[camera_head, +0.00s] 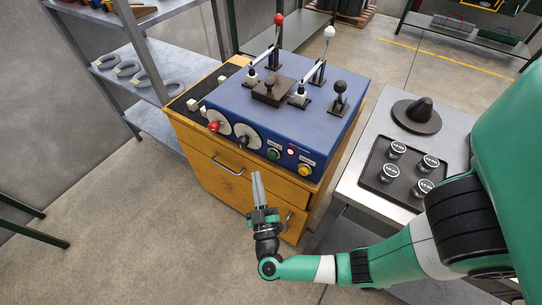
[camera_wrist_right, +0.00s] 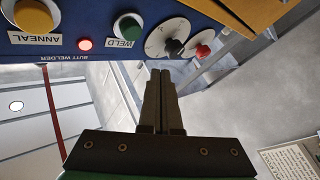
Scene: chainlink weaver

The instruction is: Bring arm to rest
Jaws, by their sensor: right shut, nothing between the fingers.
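My right gripper (camera_head: 257,188) is in front of the wooden cabinet, below the front edge of the blue butt welder (camera_head: 270,115). Its fingers point up in the head view, are closed together and hold nothing. In the right wrist view the shut fingers (camera_wrist_right: 161,85) point toward the welder's front panel, upside down there, with the green WELD button (camera_wrist_right: 128,28), the yellow ANNEAL button (camera_wrist_right: 33,17), a lit red lamp (camera_wrist_right: 85,44) and a dial (camera_wrist_right: 168,40). The fingers appear apart from the panel. My left gripper is not in view.
The wooden cabinet (camera_head: 222,168) carries the welder, whose levers stand up on top. A grey side table (camera_head: 366,150) at right holds a dark tray of several labelled round pieces and a black cone. A shelf (camera_head: 120,70) with wire coils stands at left. The floor at lower left is clear.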

